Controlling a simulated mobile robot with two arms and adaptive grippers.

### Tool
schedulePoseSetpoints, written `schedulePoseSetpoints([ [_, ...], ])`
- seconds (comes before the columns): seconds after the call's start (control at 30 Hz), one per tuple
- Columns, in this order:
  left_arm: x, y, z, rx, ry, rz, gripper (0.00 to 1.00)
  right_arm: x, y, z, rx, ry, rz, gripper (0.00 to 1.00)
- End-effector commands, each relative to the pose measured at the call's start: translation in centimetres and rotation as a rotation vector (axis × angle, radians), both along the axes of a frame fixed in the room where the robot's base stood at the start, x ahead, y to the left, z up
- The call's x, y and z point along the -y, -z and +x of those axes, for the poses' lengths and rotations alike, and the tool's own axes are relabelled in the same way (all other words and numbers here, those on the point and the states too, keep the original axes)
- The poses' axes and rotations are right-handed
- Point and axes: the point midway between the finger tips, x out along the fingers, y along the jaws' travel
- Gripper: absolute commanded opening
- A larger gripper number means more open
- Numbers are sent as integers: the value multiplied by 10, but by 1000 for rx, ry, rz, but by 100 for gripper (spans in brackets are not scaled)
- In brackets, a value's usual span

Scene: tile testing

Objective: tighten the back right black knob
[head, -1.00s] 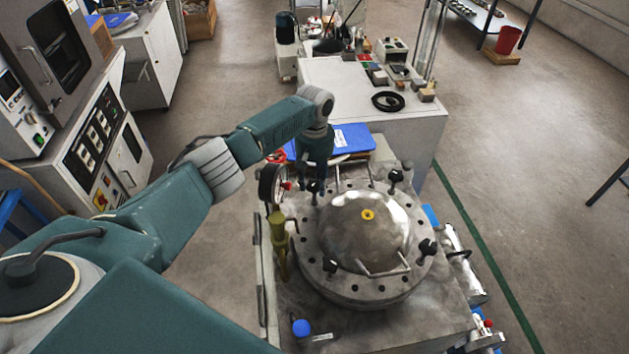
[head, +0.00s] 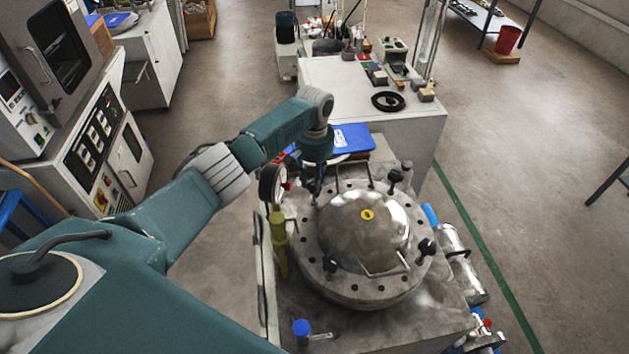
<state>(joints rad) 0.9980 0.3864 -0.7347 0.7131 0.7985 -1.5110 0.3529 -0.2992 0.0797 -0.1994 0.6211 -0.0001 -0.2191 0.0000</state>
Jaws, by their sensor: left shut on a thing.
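A round metal vessel lid (head: 345,290) has a shiny dome (head: 362,232) and a bolted flange with black knobs. The back right black knob (head: 395,177) stands on the flange with nothing touching it. The front right knob (head: 426,247) and front left knob (head: 330,265) also stand free. My left gripper (head: 316,188) points down at the back left of the flange, shut on the back left black knob, which it mostly hides. My right gripper is out of view.
A pressure gauge (head: 272,183) and a yellow-green valve (head: 279,238) stand close left of the lid. Wire handles (head: 385,270) rise from the flange. A blue folder (head: 352,138) lies behind. A bench (head: 335,75) with small parts stands farther back.

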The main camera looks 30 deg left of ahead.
Motion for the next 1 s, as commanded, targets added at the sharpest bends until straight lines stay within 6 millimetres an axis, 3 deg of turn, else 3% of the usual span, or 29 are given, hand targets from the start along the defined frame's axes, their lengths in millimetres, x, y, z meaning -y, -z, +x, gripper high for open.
schedulePoseSetpoints([
  [1.0,0,-2,2,6,936,0,7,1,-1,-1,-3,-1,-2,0],
])
